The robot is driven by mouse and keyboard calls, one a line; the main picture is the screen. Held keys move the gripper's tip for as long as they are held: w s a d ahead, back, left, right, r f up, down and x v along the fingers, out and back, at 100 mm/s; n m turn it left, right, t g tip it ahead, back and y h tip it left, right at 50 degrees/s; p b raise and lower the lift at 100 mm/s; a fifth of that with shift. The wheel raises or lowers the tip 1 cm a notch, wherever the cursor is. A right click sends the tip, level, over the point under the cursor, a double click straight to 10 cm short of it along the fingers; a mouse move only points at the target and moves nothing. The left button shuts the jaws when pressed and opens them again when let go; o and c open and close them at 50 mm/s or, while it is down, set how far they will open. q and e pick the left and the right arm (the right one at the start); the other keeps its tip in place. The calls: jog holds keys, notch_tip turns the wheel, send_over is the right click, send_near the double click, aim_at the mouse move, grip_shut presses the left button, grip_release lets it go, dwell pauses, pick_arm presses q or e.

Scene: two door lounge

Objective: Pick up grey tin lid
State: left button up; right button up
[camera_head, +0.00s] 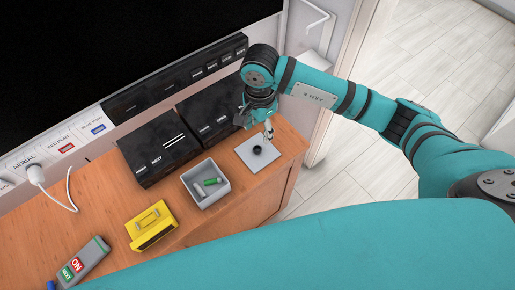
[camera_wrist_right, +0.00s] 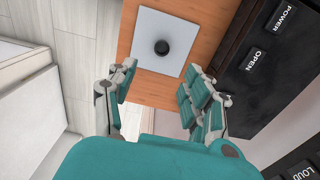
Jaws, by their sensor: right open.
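The grey tin lid (camera_head: 246,146) is a flat square plate with a round black knob (camera_head: 258,150) in its middle. It lies flat on the wooden cabinet top, near its right end. In the right wrist view the lid (camera_wrist_right: 150,25) and knob (camera_wrist_right: 162,47) lie beyond the fingertips, in line with the gap between them. My right gripper (camera_head: 268,131) is just behind and above the knob in the head view. Its fingers (camera_wrist_right: 158,78) are apart in the wrist view, with nothing between them. My left gripper is not in view.
An open grey tin (camera_head: 215,198) with small cylinders stands left of the lid. A yellow device (camera_head: 152,228) and a grey remote (camera_head: 82,262) lie farther left. Black boxes with buttons (camera_head: 160,150) line the back. The cabinet's right edge is close to the lid.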

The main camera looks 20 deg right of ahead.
send_over(258, 148)
notch_tip(258, 148, down, 4)
jog(key=shift+d+f+p, duration=0.1)
jog(key=shift+d+p, duration=0.05)
jog(key=shift+p, duration=0.15)
jog(key=f, duration=0.1)
jog(key=f+p, duration=0.1)
jog(key=f, duration=0.2)
jog(key=shift+a+f, duration=0.1)
jog(key=shift+a, duration=0.15)
jog(key=shift+f+p, duration=0.3)
jog(key=shift+f, duration=0.25)
grip_shut()
